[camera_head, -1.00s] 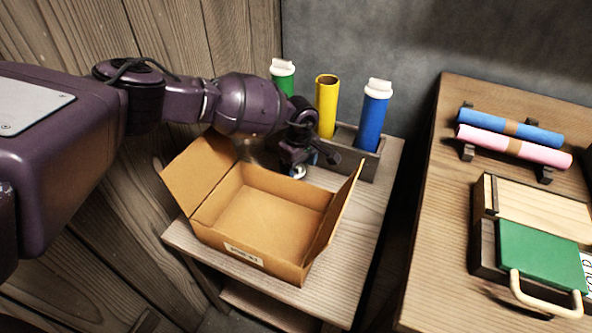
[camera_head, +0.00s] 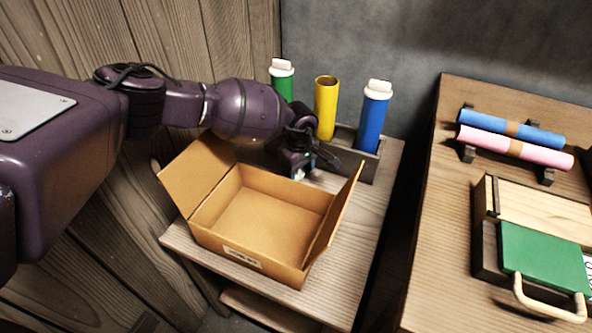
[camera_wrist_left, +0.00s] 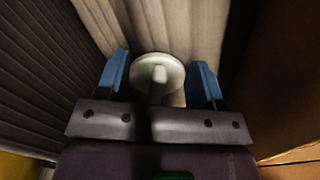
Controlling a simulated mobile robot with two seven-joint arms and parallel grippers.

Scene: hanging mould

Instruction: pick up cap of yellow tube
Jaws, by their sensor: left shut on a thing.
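The yellow tube (camera_head: 326,108) stands upright in a grey holder with its top open and no cap on it. My left gripper (camera_head: 311,166) is low over the small table, in front of the holder and behind the cardboard box. In the left wrist view, a round white cap (camera_wrist_left: 158,74) with a raised knob sits between the blue finger pads. My left gripper is shut on this cap, close to the table surface. In the head view the cap is mostly hidden by the gripper. My right gripper is not in view.
An open, empty cardboard box (camera_head: 228,215) stands just in front of my left gripper, flaps raised. A green tube (camera_head: 283,88) and a blue tube (camera_head: 371,123), both capped in white, flank the yellow tube. A wooden bench (camera_head: 432,225) is at right.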

